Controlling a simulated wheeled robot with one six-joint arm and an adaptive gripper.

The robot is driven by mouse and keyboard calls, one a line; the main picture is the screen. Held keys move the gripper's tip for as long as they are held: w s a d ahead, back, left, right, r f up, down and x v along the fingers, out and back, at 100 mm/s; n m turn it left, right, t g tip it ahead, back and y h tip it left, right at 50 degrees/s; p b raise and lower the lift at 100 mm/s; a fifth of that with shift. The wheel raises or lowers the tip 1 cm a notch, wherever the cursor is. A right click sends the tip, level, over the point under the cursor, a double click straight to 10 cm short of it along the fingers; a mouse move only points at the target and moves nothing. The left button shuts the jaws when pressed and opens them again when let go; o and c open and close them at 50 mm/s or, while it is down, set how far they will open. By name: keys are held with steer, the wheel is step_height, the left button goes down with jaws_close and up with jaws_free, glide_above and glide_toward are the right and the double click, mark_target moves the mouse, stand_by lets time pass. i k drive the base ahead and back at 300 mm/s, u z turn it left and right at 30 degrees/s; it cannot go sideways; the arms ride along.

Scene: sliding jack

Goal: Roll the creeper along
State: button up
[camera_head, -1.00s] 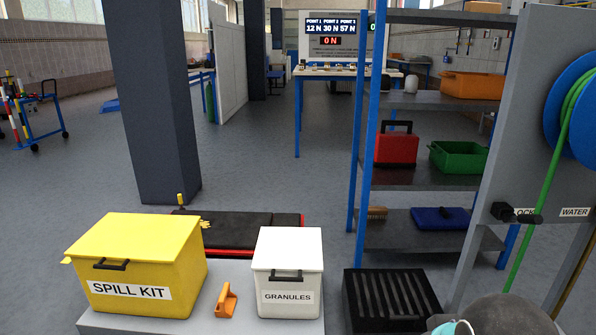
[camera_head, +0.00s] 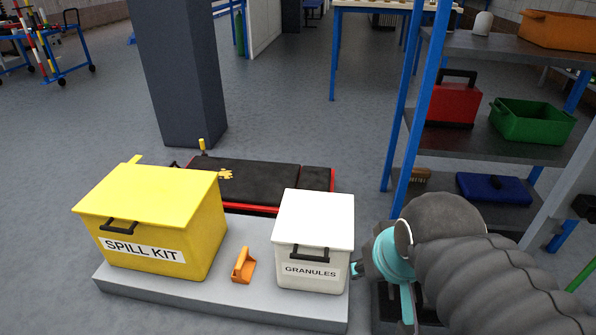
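The creeper (camera_head: 270,180) is a low, flat board with black padding and red edges. It lies on the floor behind the grey plinth, and the plinth and boxes hide part of its near side. A yellow glove-like shape (camera_head: 226,174) lies on its left part. An upright yellow handle (camera_head: 202,147) stands at its far left corner. My arm shows at the lower right, with a dark sleeve and teal parts beside the white box. I cannot make out fingertips there, nor whether my gripper is open or shut. My arm is apart from the creeper.
The grey plinth (camera_head: 220,300) bears a yellow spill kit box (camera_head: 150,220), an orange scoop (camera_head: 243,266) and a white granules box (camera_head: 313,235). A dark pillar (camera_head: 180,80) stands behind the creeper. Shelves (camera_head: 490,145) stand right.

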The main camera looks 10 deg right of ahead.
mark_target(246, 185)
steer(key=u, duration=0.25)
steer(key=k, duration=0.4)
steer(key=u, duration=1.75)
steer(key=i, duration=2.3)
steer(key=u, duration=0.2)
steer(key=i, duration=1.75)
steer(key=z, duration=0.9)
steer(key=i, duration=0.95)
steer(key=z, duration=1.65)
steer(key=i, duration=0.75)
steer(key=z, duration=0.5)
